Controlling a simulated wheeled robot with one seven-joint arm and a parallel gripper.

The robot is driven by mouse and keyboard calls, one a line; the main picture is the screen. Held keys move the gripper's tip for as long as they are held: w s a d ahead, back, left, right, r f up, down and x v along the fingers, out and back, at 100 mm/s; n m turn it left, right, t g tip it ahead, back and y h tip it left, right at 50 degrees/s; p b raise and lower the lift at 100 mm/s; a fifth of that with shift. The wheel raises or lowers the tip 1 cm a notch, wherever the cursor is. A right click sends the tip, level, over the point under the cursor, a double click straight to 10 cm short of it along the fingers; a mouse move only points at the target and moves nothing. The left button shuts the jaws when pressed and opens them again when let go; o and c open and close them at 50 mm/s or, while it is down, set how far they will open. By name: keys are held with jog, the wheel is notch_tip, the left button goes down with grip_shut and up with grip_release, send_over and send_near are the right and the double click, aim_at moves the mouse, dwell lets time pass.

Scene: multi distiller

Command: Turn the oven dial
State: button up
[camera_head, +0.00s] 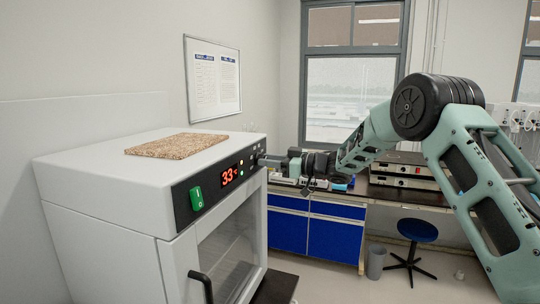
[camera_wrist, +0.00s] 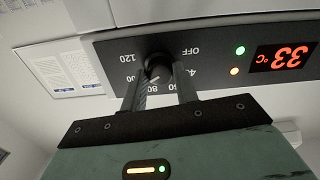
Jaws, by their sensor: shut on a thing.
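The oven (camera_head: 120,190) is a white box with a black control panel on its front, at the left in the head view. Its display (camera_head: 233,176) reads 33 °C in red, and it also shows upside down in the wrist view (camera_wrist: 284,58). The black dial (camera_wrist: 158,68) sits on the panel amid white marks such as OFF, 80 and 120. My gripper (camera_wrist: 160,88) is at the panel with one finger on each side of the dial, shut on it. In the head view my gripper (camera_head: 274,161) meets the panel's right end, and the dial is hidden there.
A green power switch (camera_head: 196,198) is on the panel's left. A brown speckled board (camera_head: 177,145) lies on the oven top. The oven door handle (camera_head: 202,285) juts out below. A dark bench with blue cabinets (camera_head: 336,237) stands behind, with a blue stool (camera_head: 417,230) at right.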

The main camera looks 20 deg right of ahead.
jog(key=shift+f+m+p, duration=0.15)
jog(key=shift+m+p, duration=0.2)
jog(key=shift+m, duration=0.25)
jog(key=o, duration=1)
jog(key=shift+d, duration=0.1)
jog(key=shift+c, duration=0.2)
jog(key=b+v, duration=0.7)
jog(key=v, duration=1)
jog(key=shift+s, duration=0.15)
jog(key=shift+d, duration=0.1)
